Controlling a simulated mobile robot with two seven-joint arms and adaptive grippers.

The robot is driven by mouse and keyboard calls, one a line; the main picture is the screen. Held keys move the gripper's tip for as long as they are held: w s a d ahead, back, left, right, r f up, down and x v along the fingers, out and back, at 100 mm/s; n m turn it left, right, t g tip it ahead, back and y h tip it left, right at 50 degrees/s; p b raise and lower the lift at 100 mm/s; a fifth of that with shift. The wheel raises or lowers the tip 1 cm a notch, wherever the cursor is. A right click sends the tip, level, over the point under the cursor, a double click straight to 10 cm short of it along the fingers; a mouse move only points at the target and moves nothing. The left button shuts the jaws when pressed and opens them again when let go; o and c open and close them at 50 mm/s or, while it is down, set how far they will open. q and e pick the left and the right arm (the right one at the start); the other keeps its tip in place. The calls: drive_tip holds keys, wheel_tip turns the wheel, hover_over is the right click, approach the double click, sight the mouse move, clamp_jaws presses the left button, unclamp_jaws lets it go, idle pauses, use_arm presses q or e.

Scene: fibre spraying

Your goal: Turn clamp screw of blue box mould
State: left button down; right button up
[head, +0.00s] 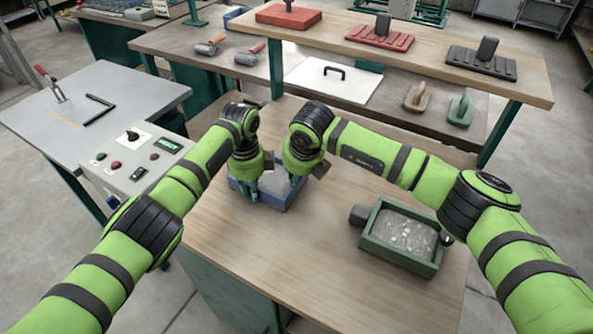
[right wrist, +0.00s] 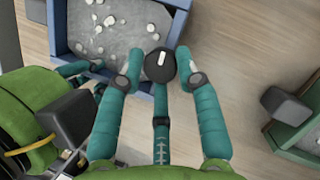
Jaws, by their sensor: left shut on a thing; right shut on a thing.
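The blue box mould (head: 274,207) sits on the wooden table in the head view, filled with a grey mix with pale lumps. Its wall also shows in the right wrist view (right wrist: 60,25). The clamp screw, a black round knob with a white mark (right wrist: 160,66), is at the mould's side. My right gripper (right wrist: 160,70) is shut on this knob, with a finger on each side; in the head view the arm hides the knob. My left gripper (head: 252,192) is shut on the mould's near-left wall; its fingers partly hide the wall.
A green box mould (head: 400,266) with a grey fill and dark knobs stands to the right on the same table. A control box (head: 130,165) is at the left. A raised shelf with red and black tools runs behind. The table front is clear.

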use_arm(q)
drive_tip(key=shift+s+d+f, duration=0.1)
drive_tip(key=shift+s, duration=0.1)
use_arm(e)
drive_tip(key=shift+w+r+m, duration=0.2)
drive_tip(key=shift+m, duration=0.3)
drive_tip(key=o, duration=1.1)
drive_tip(key=shift+s, duration=0.15)
drive_tip(key=shift+f, duration=0.1)
use_arm(q)
drive_tip(key=shift+w, duration=0.1)
use_arm(e)
drive_tip(key=v, duration=1.2)
drive_tip(key=shift+s+a, duration=0.15)
drive_tip(key=shift+a, duration=0.05)
use_arm(q)
drive_tip(key=c, duration=1.1)
unclamp_jaws()
